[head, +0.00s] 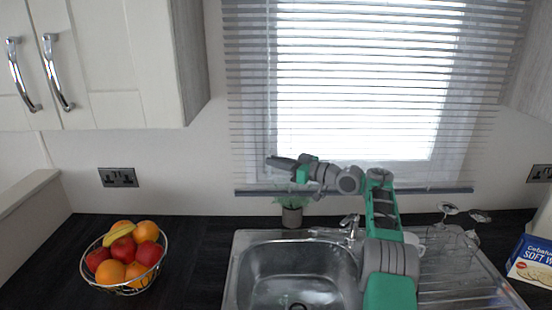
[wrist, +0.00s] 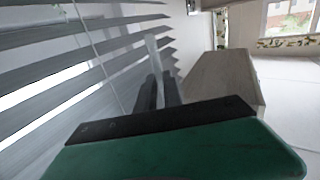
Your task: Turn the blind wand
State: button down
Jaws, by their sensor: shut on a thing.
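The blind wand (wrist: 152,52) shows in the wrist view as a thin, pale rod. It rises from between the two dark fingers of my gripper (wrist: 158,88), which is shut on it. In the head view my gripper (head: 275,161) is in front of the lower left part of the window blind (head: 245,90). The wand is too thin and pale to make out for sure in the head view. The grey slats of the blind also show close on the left in the wrist view (wrist: 50,75).
A sink (head: 298,268) lies below my arm, with a small potted plant (head: 292,217) behind it. A fruit bowl (head: 125,288) stands at left. Glasses (head: 448,209) and a box (head: 533,260) are at right. Wall cupboards (head: 105,60) hang at upper left.

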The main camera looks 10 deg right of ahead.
dwell(0.3)
jog(key=c, duration=1.5)
grip_release()
jog(key=shift+a, duration=0.1)
jog(key=shift+f+b, duration=0.1)
jog(key=shift+b, duration=0.4)
